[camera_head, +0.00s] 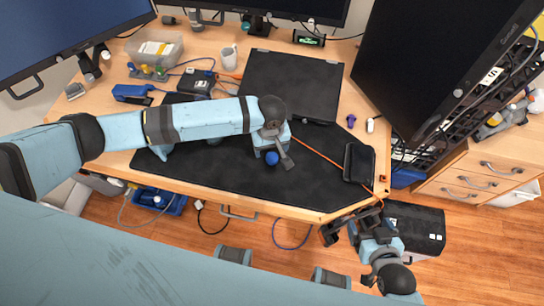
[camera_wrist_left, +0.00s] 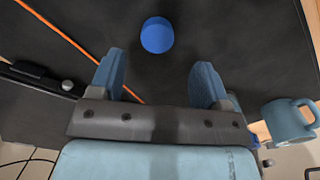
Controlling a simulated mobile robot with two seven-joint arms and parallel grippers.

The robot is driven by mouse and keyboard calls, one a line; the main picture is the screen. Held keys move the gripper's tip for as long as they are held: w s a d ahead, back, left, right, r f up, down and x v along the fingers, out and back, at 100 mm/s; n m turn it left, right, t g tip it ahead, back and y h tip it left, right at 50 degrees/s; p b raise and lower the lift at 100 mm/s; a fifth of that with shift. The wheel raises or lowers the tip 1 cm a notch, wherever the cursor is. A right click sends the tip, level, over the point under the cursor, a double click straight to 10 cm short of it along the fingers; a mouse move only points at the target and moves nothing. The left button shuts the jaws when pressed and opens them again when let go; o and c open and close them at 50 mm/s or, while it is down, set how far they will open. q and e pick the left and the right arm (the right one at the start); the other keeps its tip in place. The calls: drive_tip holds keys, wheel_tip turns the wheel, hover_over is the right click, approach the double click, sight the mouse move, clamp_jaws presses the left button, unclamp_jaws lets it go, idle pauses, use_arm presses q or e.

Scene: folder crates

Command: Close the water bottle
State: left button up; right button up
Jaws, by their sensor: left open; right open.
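A small round blue piece (camera_head: 271,158), which looks like a bottle cap, lies on the black mat (camera_head: 225,185). It also shows in the left wrist view (camera_wrist_left: 157,35), just beyond my fingertips. My left gripper (camera_head: 273,148) is open and empty above the mat, close to this cap. Its two blue fingers (camera_wrist_left: 157,75) are spread apart in the left wrist view and do not touch the cap. My right gripper (camera_head: 350,222) is open and empty off the table's front right corner. I cannot make out a water bottle for certain; my left arm hides part of the mat.
A blue mug (camera_wrist_left: 288,120) stands on the right in the left wrist view. An orange cable (camera_head: 325,160) crosses the mat. A black tray-like item (camera_head: 358,162) lies at the mat's right. A black panel (camera_head: 290,85) is behind my gripper. The mat's front is clear.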

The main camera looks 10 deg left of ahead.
sight(272, 157)
use_arm(q)
drive_tip(key=f, duration=0.5)
drive_tip(key=shift+s+d+f, duration=0.1)
drive_tip(key=shift+d, duration=0.1)
idle(0.3)
drive_tip(key=c, duration=1.1)
drive_tip(key=shift+o, duration=0.2)
wheel_tip(272, 157, up, 20)
drive_tip(key=p, duration=0.1)
